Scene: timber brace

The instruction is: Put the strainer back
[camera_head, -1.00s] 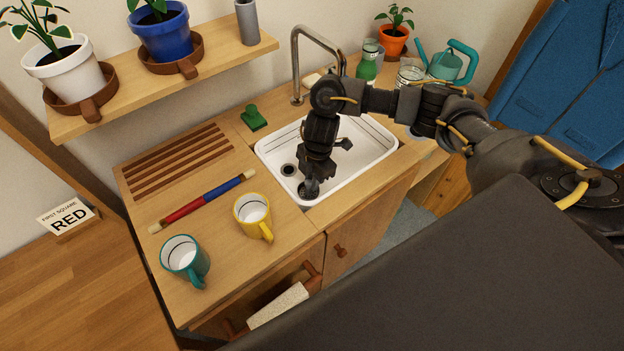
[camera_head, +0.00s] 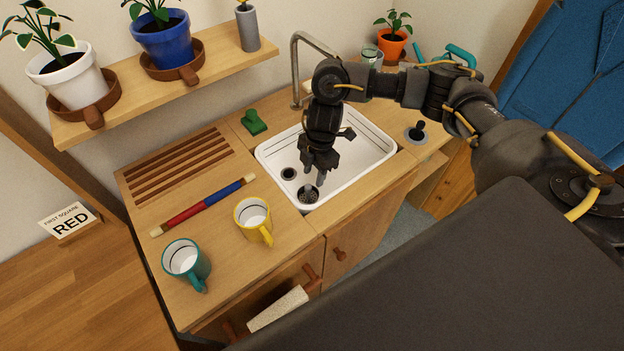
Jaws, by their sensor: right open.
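A dark, round, mesh-like piece that looks like the strainer (camera_head: 309,194) sits at the near left of the white sink (camera_head: 352,170), by its front wall. A round drain (camera_head: 289,173) shows in the sink floor, up and left of it. My right gripper (camera_head: 315,175) points down over the sink, just above the strainer in the picture. Its fingers are open and nothing shows between them. The strainer looks apart from the fingertips, though the exact gap is hard to tell. My left gripper is out of view.
The tap (camera_head: 296,75) stands behind the sink. A grey disc with a black knob (camera_head: 416,132) lies on the right counter. A yellow mug (camera_head: 252,216), a teal mug (camera_head: 186,262) and a red-blue rod (camera_head: 203,205) are on the left counter. A green object (camera_head: 253,122) is beside the sink.

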